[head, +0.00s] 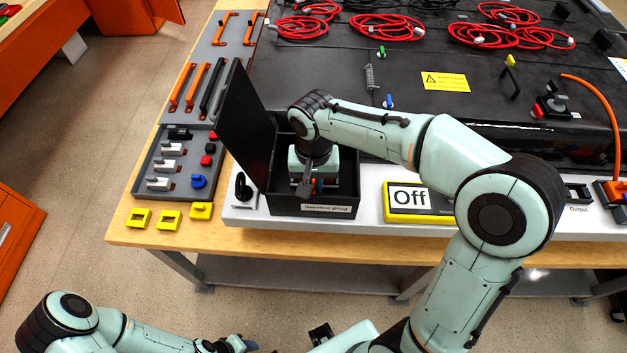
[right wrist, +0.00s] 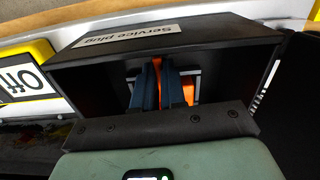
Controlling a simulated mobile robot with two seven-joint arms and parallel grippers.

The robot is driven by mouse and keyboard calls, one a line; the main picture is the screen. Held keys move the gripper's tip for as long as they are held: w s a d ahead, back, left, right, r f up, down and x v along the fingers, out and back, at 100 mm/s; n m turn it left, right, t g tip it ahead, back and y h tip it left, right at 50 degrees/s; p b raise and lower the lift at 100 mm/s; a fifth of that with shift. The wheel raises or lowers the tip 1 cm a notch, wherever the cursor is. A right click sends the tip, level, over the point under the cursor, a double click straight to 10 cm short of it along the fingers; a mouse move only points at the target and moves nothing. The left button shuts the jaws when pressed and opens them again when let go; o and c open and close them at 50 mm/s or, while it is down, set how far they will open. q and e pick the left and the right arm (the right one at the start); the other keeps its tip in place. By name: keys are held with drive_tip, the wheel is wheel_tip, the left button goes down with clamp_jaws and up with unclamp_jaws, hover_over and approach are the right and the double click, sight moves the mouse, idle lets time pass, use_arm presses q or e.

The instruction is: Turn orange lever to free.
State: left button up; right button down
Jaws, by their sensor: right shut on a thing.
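The black service plug box (head: 343,200) stands at the bench's front edge with its lid (head: 243,130) swung up on the left. My right gripper (right wrist: 165,84) reaches down into it, its dark blue fingers shut around the upright orange lever (right wrist: 158,62). More orange (right wrist: 188,86) shows beside the fingers, with a grey frame around it. In the head view my arm and wrist hide most of the lever, so its exact angle is unclear. My left gripper (head: 243,344) is low at the bottom edge, away from the bench; its jaw opening cannot be made out.
A yellow display reading "Off" (head: 408,197) lies right of the box, and a black knob (head: 243,187) sits left of it. A grey tool tray (head: 147,188) and yellow pieces (head: 169,221) are further left. The black pack (head: 420,60) with coiled red cables fills the back.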

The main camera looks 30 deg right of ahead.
drive_tip(key=n, duration=0.4)
drive_tip(key=shift+n, duration=0.3)
drive_tip(key=n+p, duration=0.1)
drive_tip(key=n, duration=0.7)
drive_tip(key=shift+r+n, duration=0.1)
drive_tip(key=shift+n, duration=0.3)
use_arm(q)
drive_tip(key=shift+w+r+p, duration=0.4)
drive_tip(key=shift+w+r, duration=0.6)
drive_tip(key=shift+r, duration=0.2)
use_arm(e)
drive_tip(key=shift+n, duration=1.9)
drive_tip(key=c, duration=1.2)
unclamp_jaws()
